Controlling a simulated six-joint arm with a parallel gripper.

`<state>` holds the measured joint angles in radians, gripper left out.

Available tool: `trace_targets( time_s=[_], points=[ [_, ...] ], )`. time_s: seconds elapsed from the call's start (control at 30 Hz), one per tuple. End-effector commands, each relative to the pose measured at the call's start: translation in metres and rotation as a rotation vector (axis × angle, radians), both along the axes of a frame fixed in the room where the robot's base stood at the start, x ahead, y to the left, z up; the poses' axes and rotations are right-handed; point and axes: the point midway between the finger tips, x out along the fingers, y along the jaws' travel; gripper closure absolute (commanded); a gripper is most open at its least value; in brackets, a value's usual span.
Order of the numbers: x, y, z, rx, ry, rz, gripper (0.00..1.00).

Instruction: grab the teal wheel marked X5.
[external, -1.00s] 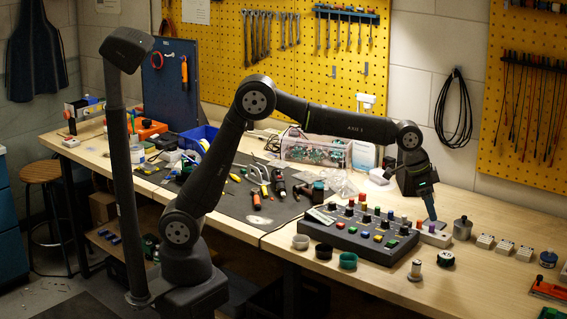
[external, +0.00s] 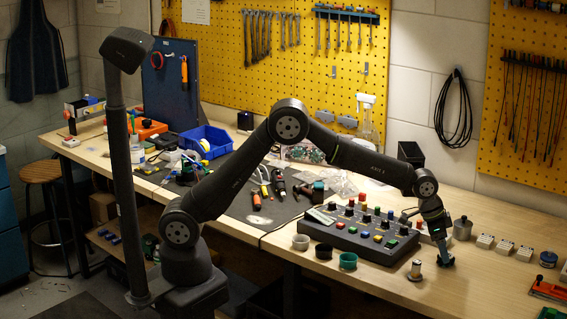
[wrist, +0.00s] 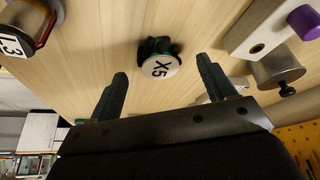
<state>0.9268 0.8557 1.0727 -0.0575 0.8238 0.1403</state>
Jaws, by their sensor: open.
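The teal wheel marked X5 (wrist: 161,66) stands on the wooden bench in the wrist view, its white top face reading X5 and teal showing at its rim. My gripper (wrist: 165,85) is open, with its two dark fingers reaching toward the wheel, one on each side of its line. The wheel sits just beyond the fingertips and is not between them. In the external view my gripper (external: 446,262) is low over the bench at the right of the control box, and it hides the wheel there.
A wheel marked with a 3 (wrist: 15,42) stands to the left in the wrist view. A pale block with a purple knob (wrist: 303,22) and a metal cylinder (wrist: 277,70) are at the right. The black control box (external: 360,238) is beside my gripper. Bare wood surrounds the X5 wheel.

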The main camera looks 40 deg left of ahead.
Motion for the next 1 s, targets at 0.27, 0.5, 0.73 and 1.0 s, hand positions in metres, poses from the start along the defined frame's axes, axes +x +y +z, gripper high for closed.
trace_targets(
  time_s=[0.27,0.5,0.73,1.0],
  points=[
    [0.0037,-0.006,-0.0162,-0.001,-0.002,0.0,0.24],
    [0.0035,-0.006,-0.0162,-0.001,-0.002,0.0,0.56],
    [0.0036,-0.0059,-0.016,-0.001,-0.002,0.0,0.73],
    [0.0038,-0.0062,-0.0082,-0.002,-0.002,0.0,0.73]
  ],
)
